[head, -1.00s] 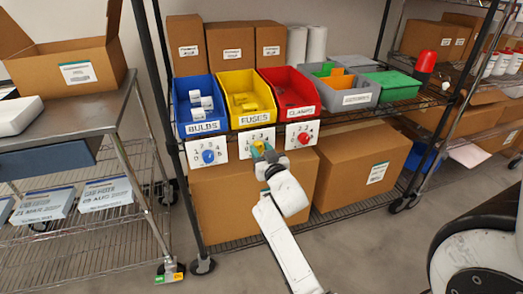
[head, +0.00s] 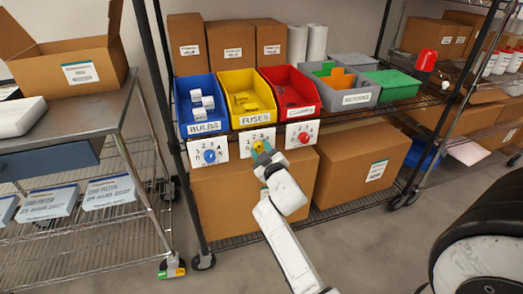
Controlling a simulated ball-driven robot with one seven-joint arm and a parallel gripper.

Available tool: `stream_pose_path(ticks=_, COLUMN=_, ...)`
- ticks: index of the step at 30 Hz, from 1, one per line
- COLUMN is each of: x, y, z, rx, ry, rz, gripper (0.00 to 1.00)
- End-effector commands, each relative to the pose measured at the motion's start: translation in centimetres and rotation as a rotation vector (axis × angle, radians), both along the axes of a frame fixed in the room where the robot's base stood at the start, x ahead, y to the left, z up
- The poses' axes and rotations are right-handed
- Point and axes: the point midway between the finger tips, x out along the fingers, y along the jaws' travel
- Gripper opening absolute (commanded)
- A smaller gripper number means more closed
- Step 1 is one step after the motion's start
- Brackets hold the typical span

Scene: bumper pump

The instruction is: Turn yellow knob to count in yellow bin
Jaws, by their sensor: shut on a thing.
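The yellow bin (head: 246,92), labelled FUSES, stands on the shelf and holds a few yellow and pale items too small to count. Below it hangs a white dial card (head: 244,145) with the yellow knob (head: 259,146). My gripper (head: 262,153) is at the card, its fingers around the knob and shut on it. The fingers hide most of the knob and part of the card, so its pointer setting cannot be read.
The blue BULBS bin (head: 200,105) with a blue knob (head: 209,156) is on the left. The red CLAMPS bin (head: 289,92) with a red knob (head: 304,138) is on the right. Large cartons (head: 230,195) stand below. A steel cart (head: 60,135) is at left.

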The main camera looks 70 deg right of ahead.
Motion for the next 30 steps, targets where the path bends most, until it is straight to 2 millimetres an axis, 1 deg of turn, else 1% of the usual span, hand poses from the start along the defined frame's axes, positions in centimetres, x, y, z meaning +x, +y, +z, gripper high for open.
stream_pose_path(ticks=12, x=0.06, y=0.07, z=0.00, rx=-0.006, ry=0.006, rz=0.002, gripper=0.08)
stream_pose_path(ticks=13, x=0.06, y=0.07, z=-0.01, rx=-0.006, ry=0.006, rz=0.002, gripper=0.41)
stream_pose_path(ticks=18, x=0.04, y=0.05, z=-0.01, rx=-0.004, ry=0.005, rz=0.001, gripper=0.57)
stream_pose_path(ticks=21, x=0.03, y=0.03, z=-0.02, rx=-0.004, ry=0.005, rz=0.001, gripper=0.64)
stream_pose_path(ticks=27, x=0.00, y=0.04, z=-0.02, rx=-0.005, ry=0.005, rz=0.000, gripper=0.64)
stream_pose_path(ticks=30, x=-0.29, y=0.35, z=-0.09, rx=-0.004, ry=0.006, rz=0.001, gripper=0.64)
